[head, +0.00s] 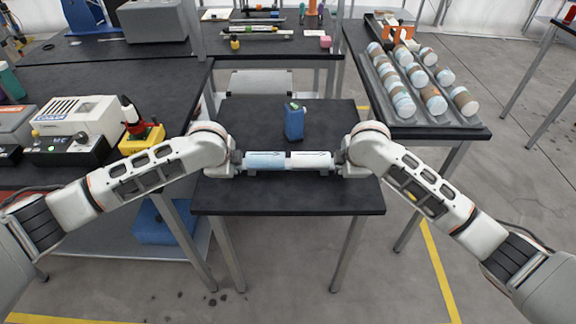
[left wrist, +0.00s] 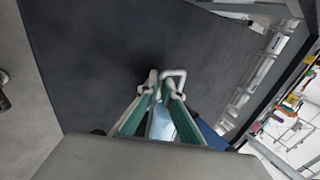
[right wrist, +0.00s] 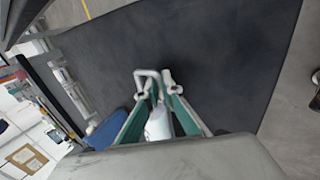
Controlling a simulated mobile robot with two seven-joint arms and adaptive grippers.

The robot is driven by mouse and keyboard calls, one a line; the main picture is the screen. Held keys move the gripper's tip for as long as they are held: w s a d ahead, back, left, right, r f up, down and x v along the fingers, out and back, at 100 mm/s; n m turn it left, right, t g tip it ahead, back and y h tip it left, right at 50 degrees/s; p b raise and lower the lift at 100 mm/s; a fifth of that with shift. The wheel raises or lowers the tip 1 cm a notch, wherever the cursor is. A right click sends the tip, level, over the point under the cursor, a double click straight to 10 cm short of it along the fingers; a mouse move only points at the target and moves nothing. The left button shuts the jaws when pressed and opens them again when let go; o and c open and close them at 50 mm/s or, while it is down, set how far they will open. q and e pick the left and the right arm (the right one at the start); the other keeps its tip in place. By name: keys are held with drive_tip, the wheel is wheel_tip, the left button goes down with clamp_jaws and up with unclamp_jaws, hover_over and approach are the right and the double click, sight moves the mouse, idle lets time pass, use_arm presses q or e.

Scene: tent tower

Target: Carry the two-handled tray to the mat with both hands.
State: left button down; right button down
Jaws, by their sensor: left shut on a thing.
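A narrow light-blue and white load (head: 265,160) spans the gap between my grippers, low at the front of the small black table (head: 340,192). A tray under or around it is hard to make out. My left gripper (head: 240,161) is shut at its left end. My right gripper (head: 338,161) is at its right end; its grip is unclear. In the left wrist view, light blue shows between the teal fingers of the left gripper (left wrist: 161,88). In the right wrist view, a white end (right wrist: 158,125) lies between the right gripper's fingers (right wrist: 155,84). I see no distinct mat.
A bench with machines (head: 75,125) is at left. A side table at right holds a rack of cylinders (head: 415,95). The black table's back right is clear.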

use_arm(q)
drive_tip(key=shift+r, duration=0.2)
use_arm(e)
drive_tip(key=shift+r, duration=0.15)
